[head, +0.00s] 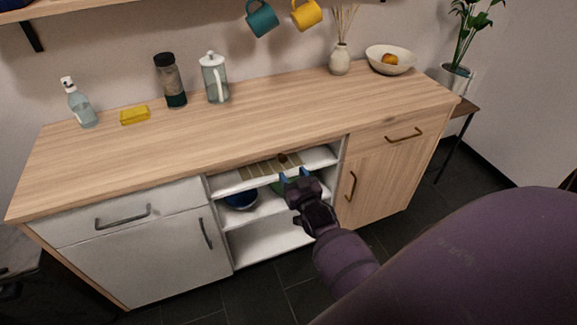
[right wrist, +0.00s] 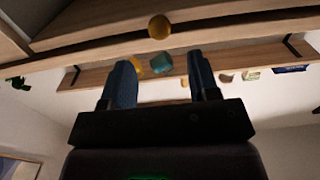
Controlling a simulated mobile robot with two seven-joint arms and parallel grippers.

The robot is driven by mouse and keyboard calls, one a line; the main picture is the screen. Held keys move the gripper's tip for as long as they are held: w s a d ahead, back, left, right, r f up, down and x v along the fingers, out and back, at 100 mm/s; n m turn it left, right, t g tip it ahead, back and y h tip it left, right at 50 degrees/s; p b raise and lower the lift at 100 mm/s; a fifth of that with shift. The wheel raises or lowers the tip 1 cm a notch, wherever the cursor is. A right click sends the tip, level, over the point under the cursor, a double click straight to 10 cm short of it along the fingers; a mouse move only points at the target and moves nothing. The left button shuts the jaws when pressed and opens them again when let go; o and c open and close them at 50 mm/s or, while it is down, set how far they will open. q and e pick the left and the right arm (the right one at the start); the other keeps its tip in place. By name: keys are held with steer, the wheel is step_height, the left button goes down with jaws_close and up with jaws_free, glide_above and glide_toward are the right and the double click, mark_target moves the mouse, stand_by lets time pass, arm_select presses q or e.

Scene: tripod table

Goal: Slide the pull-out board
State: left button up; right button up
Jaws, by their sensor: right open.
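In the open middle bay of the wooden counter (head: 250,125), a white board (head: 228,184) lies level just under the top. A striped wooden piece (head: 258,169) lies on it, with a small round reddish-brown thing (head: 283,158) near the back. I cannot tell which of these is the pull-out board. My right gripper (head: 294,174) is in front of the bay, near the board's front edge, with its blue fingers apart and nothing visible between them. In the right wrist view my gripper (right wrist: 163,76) is open, with a round orange thing (right wrist: 159,27) beyond the fingertips. My left gripper is not in view.
A dark blue bowl (head: 241,199) and a partly hidden green thing sit on the shelf below. A white drawer (head: 125,217) and door are at left, a wooden door (head: 380,180) at right. A soap bottle, sponge, jar and pitcher stand on the counter.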

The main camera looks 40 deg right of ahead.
steer(key=shift+v, duration=1.85)
steer(key=s+a+f+n+g+y, duration=0.1)
steer(key=s+a+f+g+y, duration=0.1)
steer(key=s, duration=0.9)
steer(key=s+a+f+n+g+y, duration=0.1)
steer(key=s+a+f+n+g, duration=0.1)
steer(key=s+a, duration=0.4)
steer(key=s+f+g, duration=0.1)
steer(key=s+g, duration=0.1)
steer(key=s, duration=0.3)
steer(key=shift+s+a+f+n+y, duration=0.2)
steer(key=shift+a+f+n+y, duration=0.1)
steer(key=shift+a+y, duration=0.1)
